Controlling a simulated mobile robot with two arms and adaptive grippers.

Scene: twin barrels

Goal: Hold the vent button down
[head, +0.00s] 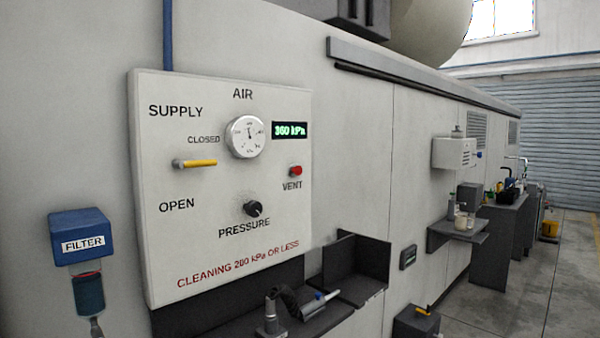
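The red vent button (295,171) sticks out of the white air panel (225,275), on its right side above the word VENT. Nothing touches it. The round gauge (246,136) is above and left of it, and the green display (290,130) beside the gauge reads 360 kPa. The yellow supply lever (195,164) lies level, between the words CLOSED and OPEN and nearer CLOSED. The black pressure knob (253,209) is below the gauge. Neither of my grippers shows in the head view.
A blue filter unit (80,236) hangs left of the panel. Below the panel, a dark shelf (335,318) holds a hose and a blue-tipped tool. A dark open bin (357,262) is at its right. The concrete floor (570,270) at the right is mostly clear.

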